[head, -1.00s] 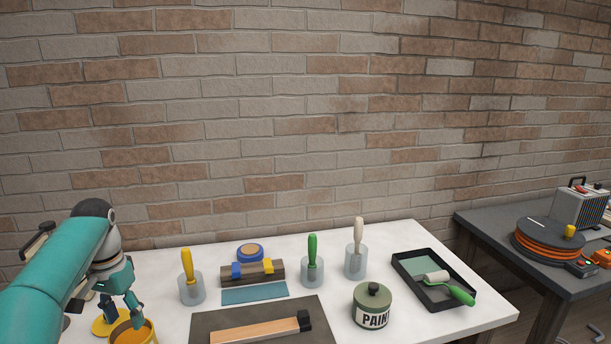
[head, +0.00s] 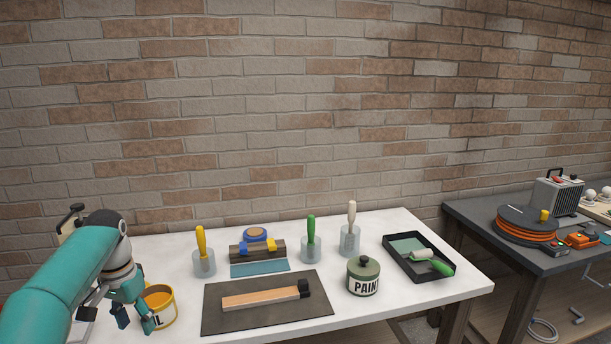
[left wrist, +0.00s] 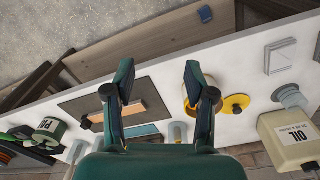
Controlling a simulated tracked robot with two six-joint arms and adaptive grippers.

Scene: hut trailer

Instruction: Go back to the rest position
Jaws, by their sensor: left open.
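My left gripper (head: 133,318) is open, at the lower left of the head view. It is in front of and left of the open yellow can (head: 164,307), partly covering it, with nothing between its fingers. In the left wrist view the two fingers of the gripper (left wrist: 158,78) are spread wide over the table edge. The yellow can shows behind the right finger there (left wrist: 187,112), with a yellow lid (left wrist: 236,103) beside it. My right gripper is in neither view.
The white table (head: 400,290) holds a dark mat (head: 222,322) with a wood-handled tool, brushes in glasses, a paint tin (head: 363,279) and a roller tray (head: 449,269). A cream oil jug (left wrist: 285,140) stands near the can. A dark bench (head: 468,222) with a cable reel stands right.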

